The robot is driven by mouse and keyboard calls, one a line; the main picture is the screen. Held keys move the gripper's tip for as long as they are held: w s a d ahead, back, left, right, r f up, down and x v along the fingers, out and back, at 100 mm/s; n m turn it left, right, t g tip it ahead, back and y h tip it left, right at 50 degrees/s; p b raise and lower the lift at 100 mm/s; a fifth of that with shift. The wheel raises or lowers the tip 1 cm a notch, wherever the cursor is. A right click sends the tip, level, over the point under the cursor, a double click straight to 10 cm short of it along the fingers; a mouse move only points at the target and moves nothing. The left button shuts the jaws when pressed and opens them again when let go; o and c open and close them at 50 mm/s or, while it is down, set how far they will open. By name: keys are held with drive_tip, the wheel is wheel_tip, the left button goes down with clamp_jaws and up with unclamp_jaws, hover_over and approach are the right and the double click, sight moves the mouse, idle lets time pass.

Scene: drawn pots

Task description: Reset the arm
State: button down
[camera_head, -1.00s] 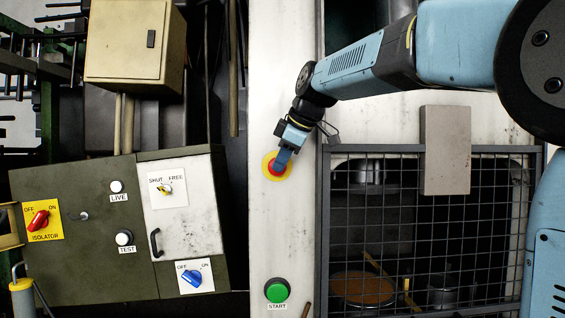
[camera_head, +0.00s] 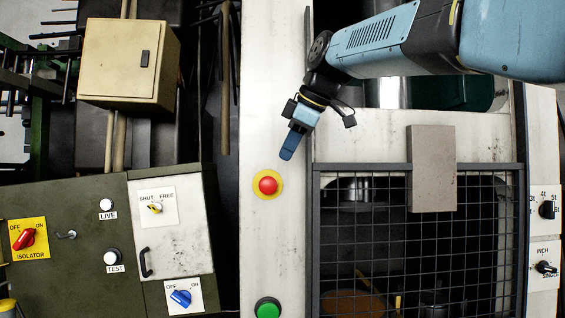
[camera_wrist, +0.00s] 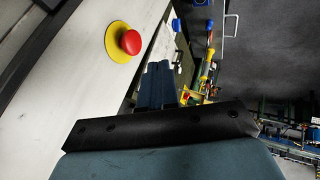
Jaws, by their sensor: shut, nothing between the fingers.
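My gripper (camera_head: 287,153) is shut and empty. In the head view it hangs in front of the white panel, above and a little right of the red button, apart from it. My blue arm comes in from the upper right. The red button (camera_head: 268,185) sits on a yellow disc on the panel. In the wrist view the red button (camera_wrist: 130,41) is at upper left, with my closed fingers (camera_wrist: 158,84) below and right of it.
A green START button (camera_head: 267,309) is low on the panel. A mesh guard (camera_head: 420,250) with a grey block (camera_head: 432,168) stands at right. A green cabinet with switches (camera_head: 95,245) and a beige box (camera_head: 128,62) are at left.

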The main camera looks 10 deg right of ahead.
drive_tip(key=shift+s+d+r, duration=0.15)
drive_tip(key=shift+r, duration=0.1)
idle(0.3)
drive_tip(key=s+d+f+m+h, duration=0.1)
drive_tip(key=s+d+f+m, duration=0.3)
drive_tip(key=f, duration=0.6)
drive_tip(key=s+d+f+m+h, duration=0.2)
drive_tip(key=s+d+f+m, duration=0.3)
drive_tip(key=s+f+m, duration=0.2)
drive_tip(key=s+d+f+m+h, duration=0.1)
drive_tip(key=s+d+f+m, duration=0.4)
drive_tip(key=s+f, duration=0.4)
wheel_tip(320, 180, down, 6)
drive_tip(key=shift+d+f, duration=0.1)
drive_tip(key=shift+d, duration=0.15)
